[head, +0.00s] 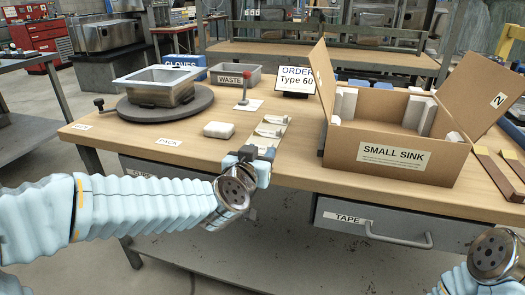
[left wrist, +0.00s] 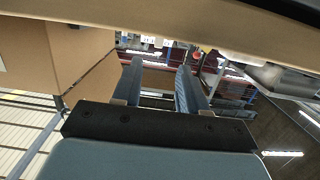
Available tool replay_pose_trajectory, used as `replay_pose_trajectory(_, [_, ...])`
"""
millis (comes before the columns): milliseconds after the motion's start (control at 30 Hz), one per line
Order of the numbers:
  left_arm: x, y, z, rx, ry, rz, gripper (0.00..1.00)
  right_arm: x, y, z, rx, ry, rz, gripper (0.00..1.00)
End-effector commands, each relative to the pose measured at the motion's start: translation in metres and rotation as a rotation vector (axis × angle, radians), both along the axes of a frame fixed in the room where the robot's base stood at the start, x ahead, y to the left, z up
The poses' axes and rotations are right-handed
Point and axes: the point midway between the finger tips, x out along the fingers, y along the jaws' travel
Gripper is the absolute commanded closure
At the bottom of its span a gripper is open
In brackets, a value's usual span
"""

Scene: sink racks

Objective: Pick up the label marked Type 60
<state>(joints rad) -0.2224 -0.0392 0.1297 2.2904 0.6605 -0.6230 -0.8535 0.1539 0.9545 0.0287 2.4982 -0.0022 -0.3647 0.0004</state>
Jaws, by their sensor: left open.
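Small pale labels or label holders (head: 269,131) lie in a short row on the wooden table, left of the cardboard box. Their print is too small to read, so I cannot tell which is marked Type 60. A sign (head: 297,80) behind them reads "ORDER Type 60". My left gripper (head: 256,153) is at the table's front edge, just in front of the row, and partly hides its near end. In the left wrist view its two fingers (left wrist: 158,88) are apart with nothing between them. My right arm shows at the lower right, but its gripper is out of view.
An open cardboard box (head: 393,158) marked SMALL SINK stands to the right. A white block (head: 218,130) and a red-handled tool (head: 245,90) are near the row. A metal sink (head: 160,86) sits on a round turntable (head: 196,104).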

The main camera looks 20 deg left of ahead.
Motion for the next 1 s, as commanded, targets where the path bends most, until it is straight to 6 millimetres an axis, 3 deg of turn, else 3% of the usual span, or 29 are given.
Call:
replay_pose_trajectory(400, [0.05, -0.006, -0.015, -0.002, 0.002, 0.0, 0.57, 0.0, 0.0, -0.002, 0.0, -0.001, 0.0, 0.57])
replay_pose_trajectory(667, [0.056, -0.006, -0.016, -0.001, 0.0, -0.001, 0.57, 0.0, 0.0, -0.002, 0.0, 0.0, 0.0, 0.57])
replay_pose_trajectory(733, [0.055, -0.006, -0.016, -0.001, 0.0, -0.001, 0.64, 0.0, 0.0, -0.002, 0.0, 0.0, 0.0, 0.57])
replay_pose_trajectory(967, [0.055, -0.006, -0.016, -0.001, 0.0, -0.001, 0.99, 0.0, 0.0, -0.002, 0.0, 0.0, 0.0, 0.57])
replay_pose_trajectory(1000, [0.055, -0.006, -0.016, -0.001, 0.0, -0.001, 1.0, 0.0, 0.0, -0.002, 0.0, 0.0, 0.0, 0.57])
